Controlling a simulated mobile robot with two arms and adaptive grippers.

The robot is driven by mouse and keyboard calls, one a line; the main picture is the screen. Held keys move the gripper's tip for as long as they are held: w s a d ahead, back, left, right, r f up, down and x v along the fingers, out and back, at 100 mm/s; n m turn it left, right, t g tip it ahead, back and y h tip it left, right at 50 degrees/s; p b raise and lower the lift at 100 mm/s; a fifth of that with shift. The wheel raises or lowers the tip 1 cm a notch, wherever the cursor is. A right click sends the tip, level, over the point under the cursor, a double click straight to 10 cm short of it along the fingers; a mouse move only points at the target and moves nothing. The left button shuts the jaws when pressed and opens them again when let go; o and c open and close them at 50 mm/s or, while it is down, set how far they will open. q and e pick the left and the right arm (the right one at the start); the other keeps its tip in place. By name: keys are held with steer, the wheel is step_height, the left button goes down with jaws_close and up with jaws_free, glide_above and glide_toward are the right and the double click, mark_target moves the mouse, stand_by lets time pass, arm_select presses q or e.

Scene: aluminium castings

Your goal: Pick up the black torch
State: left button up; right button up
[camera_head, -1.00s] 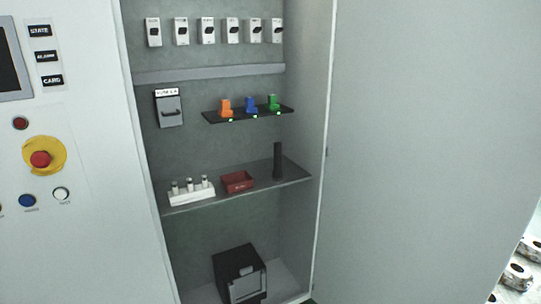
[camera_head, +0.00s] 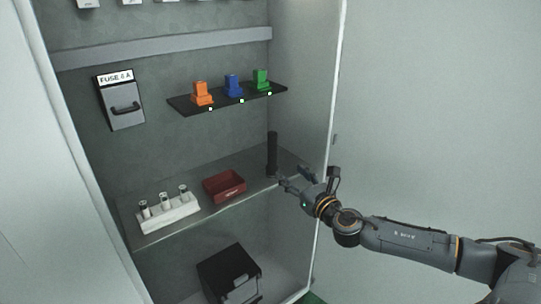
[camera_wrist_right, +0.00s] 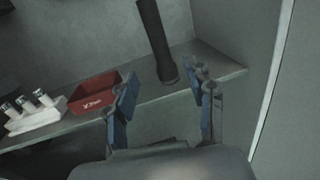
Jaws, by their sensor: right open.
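The black torch (camera_head: 272,152) stands upright on the grey shelf (camera_head: 150,236) inside the cabinet, near its right end. In the right wrist view the torch (camera_wrist_right: 155,40) shows ahead of the fingers, nearer the right finger, with its lower end on the shelf. My right gripper (camera_head: 285,179) reaches in from the right, just in front of the torch's foot. In the wrist view its two fingers (camera_wrist_right: 163,92) are spread apart with nothing between them. I cannot tell whether a finger touches the torch. My left gripper is not in view.
A red bin (camera_head: 224,187) and a white holder with small cylinders (camera_head: 168,213) stand left of the torch. Above is a black ledge (camera_head: 184,106) with orange, blue and green parts. The cabinet's right edge (camera_head: 333,130) is close to my right arm. A black box (camera_head: 228,272) sits below.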

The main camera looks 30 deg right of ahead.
mark_target(275, 159)
steer(key=w+p, duration=0.1)
steer(key=w, duration=0.4)
steer(key=shift+w+d, duration=0.15)
steer(key=shift+w, duration=0.1)
steer(key=shift+w+f, duration=0.1)
steer(key=shift+w, duration=0.6)
steer(key=w, duration=0.5)
steer(key=shift+d+f+p, duration=0.25)
steer(key=shift+p, duration=0.05)
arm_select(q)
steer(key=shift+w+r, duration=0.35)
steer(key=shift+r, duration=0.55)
arm_select(e)
steer(key=shift+s, duration=0.1)
steer(key=shift+c, duration=0.2)
jaws_close()
